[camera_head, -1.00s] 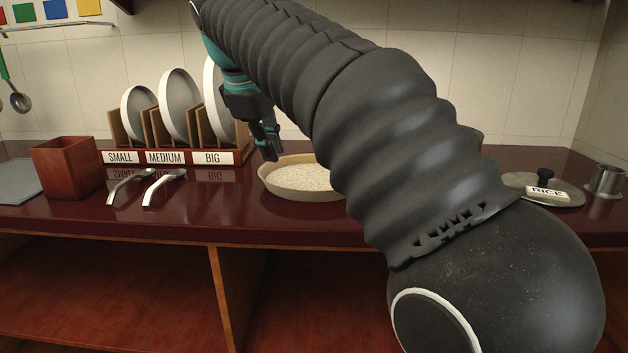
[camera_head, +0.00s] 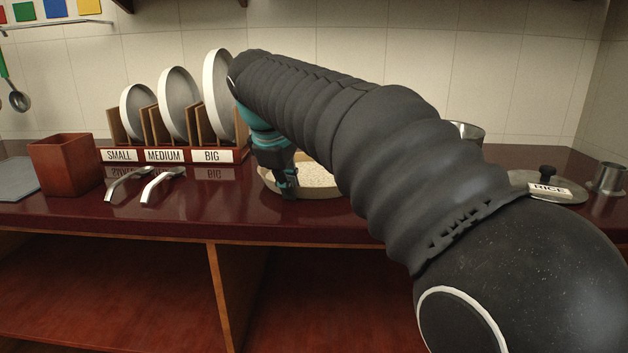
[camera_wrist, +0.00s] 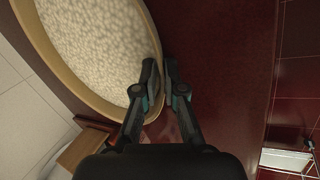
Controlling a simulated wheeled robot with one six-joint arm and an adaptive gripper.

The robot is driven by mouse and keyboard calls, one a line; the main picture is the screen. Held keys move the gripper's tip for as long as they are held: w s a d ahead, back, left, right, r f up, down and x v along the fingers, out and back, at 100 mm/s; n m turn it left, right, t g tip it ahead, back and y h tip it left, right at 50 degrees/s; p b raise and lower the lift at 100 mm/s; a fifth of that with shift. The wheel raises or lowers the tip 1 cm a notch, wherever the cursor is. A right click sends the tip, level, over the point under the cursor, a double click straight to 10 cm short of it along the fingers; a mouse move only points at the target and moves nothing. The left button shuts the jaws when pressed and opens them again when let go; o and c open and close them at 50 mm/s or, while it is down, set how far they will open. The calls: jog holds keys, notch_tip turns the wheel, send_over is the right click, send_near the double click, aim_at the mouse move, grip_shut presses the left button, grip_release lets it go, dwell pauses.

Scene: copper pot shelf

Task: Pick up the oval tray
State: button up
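The oval tray (camera_head: 318,186) is tan-rimmed and filled with pale grains. It sits on the dark red counter in the head view, its right part hidden behind my arm. In the wrist view the oval tray (camera_wrist: 100,100) fills the upper left. My gripper (camera_head: 288,190) points down at the tray's near left side. In the wrist view my gripper (camera_wrist: 161,75) has one finger on the inner side of the rim and one on the outer side. The fingers are drawn close together, with the rim between them.
A plate rack labelled SMALL, MEDIUM and BIG (camera_head: 170,156) stands behind left. Two metal handles (camera_head: 145,185) and a red-brown box (camera_head: 66,165) lie left. A lid labelled RICE (camera_head: 548,188) and a metal cup (camera_head: 607,180) are at right. The counter's front strip is clear.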

dwell(0.4)
jog(key=shift+f, duration=0.1)
grip_shut()
notch_tip(320, 180, up, 10)
jog(key=shift+r+p, duration=0.15)
jog(key=shift+p, duration=0.65)
dwell(0.7)
